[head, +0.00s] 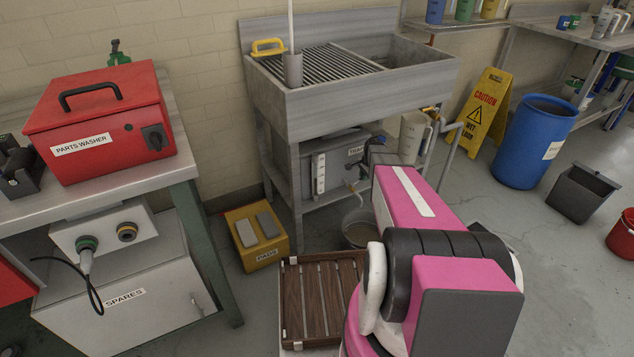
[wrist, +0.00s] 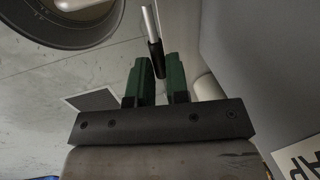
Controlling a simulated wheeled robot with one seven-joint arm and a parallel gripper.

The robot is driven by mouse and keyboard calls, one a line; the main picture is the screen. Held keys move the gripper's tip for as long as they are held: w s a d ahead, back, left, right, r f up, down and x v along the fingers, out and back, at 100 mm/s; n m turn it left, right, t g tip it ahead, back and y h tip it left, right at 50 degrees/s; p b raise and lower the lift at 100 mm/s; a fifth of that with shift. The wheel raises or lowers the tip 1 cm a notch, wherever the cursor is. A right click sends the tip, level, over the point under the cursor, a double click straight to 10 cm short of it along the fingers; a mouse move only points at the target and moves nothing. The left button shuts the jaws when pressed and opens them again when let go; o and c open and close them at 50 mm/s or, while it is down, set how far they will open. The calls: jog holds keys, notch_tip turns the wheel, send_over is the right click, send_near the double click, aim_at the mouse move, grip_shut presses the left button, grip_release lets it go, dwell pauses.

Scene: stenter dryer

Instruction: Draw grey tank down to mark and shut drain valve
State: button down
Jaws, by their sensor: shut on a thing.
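The grey tank (head: 335,165), labelled "TRAP", sits under the steel sink with a pale upright level strip (head: 318,174) on its front. The strip's level and mark are too small to read. A small valve or spout (head: 352,186) shows at the tank's front right. A bucket (head: 350,232) with murky contents stands below it, partly hidden by my arm. In the wrist view, my gripper (wrist: 157,82) has its green fingers closed around the black-sleeved end of a metal lever (wrist: 153,50), apparently the drain valve's handle. The bucket (wrist: 65,42) shows at top left. My gripper is hidden in the head view.
A slatted wooden board (head: 320,290) and a yellow pads box (head: 257,236) lie on the floor left of my arm. The parts washer (head: 100,125) stands on the left bench. A caution sign (head: 487,110) and blue barrel (head: 533,140) stand at right.

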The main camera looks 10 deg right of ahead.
jog(key=c, duration=1.1)
grip_release()
jog(key=shift+w+a, duration=0.1)
jog(key=shift+s+d+r, duration=0.2)
jog(key=shift+s+r, duration=0.15)
jog(key=shift+r, duration=1.4)
jog(key=shift+s+d+r, duration=0.15)
jog(key=shift+s+r, duration=0.15)
jog(key=shift+r, duration=1.5)
jog(key=shift+s+d+r, duration=0.2)
jog(key=shift+s+r, duration=0.15)
jog(key=shift+r, duration=1.4)
